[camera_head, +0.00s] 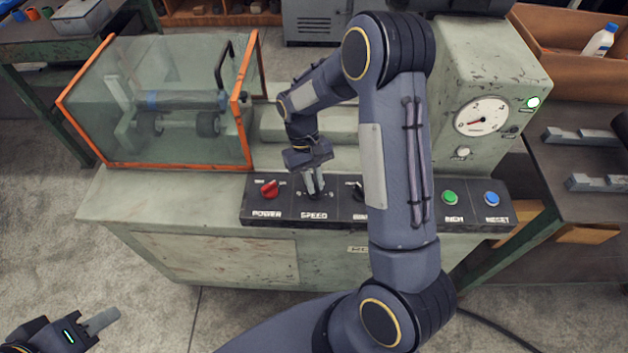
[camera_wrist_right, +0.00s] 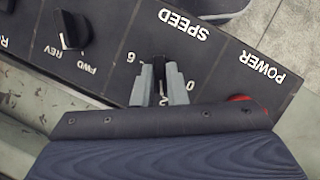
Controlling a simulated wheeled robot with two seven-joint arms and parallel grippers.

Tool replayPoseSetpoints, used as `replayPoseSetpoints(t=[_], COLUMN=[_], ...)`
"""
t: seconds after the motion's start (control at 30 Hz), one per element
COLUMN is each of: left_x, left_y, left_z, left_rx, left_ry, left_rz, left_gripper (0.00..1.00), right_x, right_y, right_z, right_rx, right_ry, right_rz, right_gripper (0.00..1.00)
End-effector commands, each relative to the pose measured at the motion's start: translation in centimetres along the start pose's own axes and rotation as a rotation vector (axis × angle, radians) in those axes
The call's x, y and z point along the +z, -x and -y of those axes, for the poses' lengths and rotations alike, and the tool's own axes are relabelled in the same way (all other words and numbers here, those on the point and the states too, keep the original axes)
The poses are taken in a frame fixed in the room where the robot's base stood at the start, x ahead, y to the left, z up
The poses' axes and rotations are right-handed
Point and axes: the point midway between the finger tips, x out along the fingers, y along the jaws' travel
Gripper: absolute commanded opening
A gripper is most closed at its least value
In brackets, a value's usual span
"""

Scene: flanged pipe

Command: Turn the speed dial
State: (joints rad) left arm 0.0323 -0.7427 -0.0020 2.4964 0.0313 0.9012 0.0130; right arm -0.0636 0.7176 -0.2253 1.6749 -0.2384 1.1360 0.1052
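The speed dial (camera_wrist_right: 159,66) is a small black knob above the SPEED label on the dark control panel. In the right wrist view only a dark strip of it shows between my fingers, with 6, 2 and 0 printed around it. My right gripper (camera_head: 315,186) points down onto the dial. Its two grey fingers (camera_wrist_right: 160,84) are close together, one on each side of the knob, and seem to press on it. The dial's pointer is hidden. My left gripper (camera_head: 102,321) is at the lower left, away from the panel; only one finger shows clearly.
The red POWER knob (camera_head: 269,189) is close left of my right gripper, another black knob (camera_wrist_right: 71,30) is on its other side. Green (camera_head: 450,198) and blue (camera_head: 491,199) buttons are further right. An orange-framed guard (camera_head: 250,105) and a gauge (camera_head: 481,117) stand behind.

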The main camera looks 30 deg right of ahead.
Motion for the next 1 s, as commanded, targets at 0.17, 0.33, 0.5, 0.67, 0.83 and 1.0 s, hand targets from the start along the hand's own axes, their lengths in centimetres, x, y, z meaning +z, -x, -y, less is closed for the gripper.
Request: replayPoseSetpoints(t=[0.17, 0.33, 0.5, 0.67, 0.83, 1.0], left_x=[0.0, 0.0, 0.0, 0.2, 0.3, 0.3], left_y=[0.0, 0.0, -0.1, -0.3, -0.5, -0.6], left_z=[0.0, 0.0, 0.0, 0.2, 0.2, 0.3], left_rx=[0.000, 0.000, 0.000, 0.000, 0.000, 0.000], left_ry=[0.000, 0.000, 0.000, 0.000, 0.000, 0.000], left_rz=[0.000, 0.000, 0.000, 0.000, 0.000, 0.000], left_gripper=[0.34, 0.34, 0.34, 0.34, 0.34, 0.34], right_x=[0.0, 0.0, -0.1, -0.1, -0.1, -0.1], right_y=[0.1, 0.0, 0.6, 3.0, 5.9, 7.6], right_z=[0.0, 0.0, 0.0, 0.0, 0.0, 0.0], right_rx=[0.000, 0.001, 0.000, 0.000, 0.001, 0.001], right_ry=[0.001, 0.001, 0.001, 0.001, 0.001, 0.001], right_rz=[-0.001, 0.000, -0.003, -0.006, -0.005, -0.004], right_gripper=[0.33, 0.33, 0.33, 0.33, 0.33, 0.33])
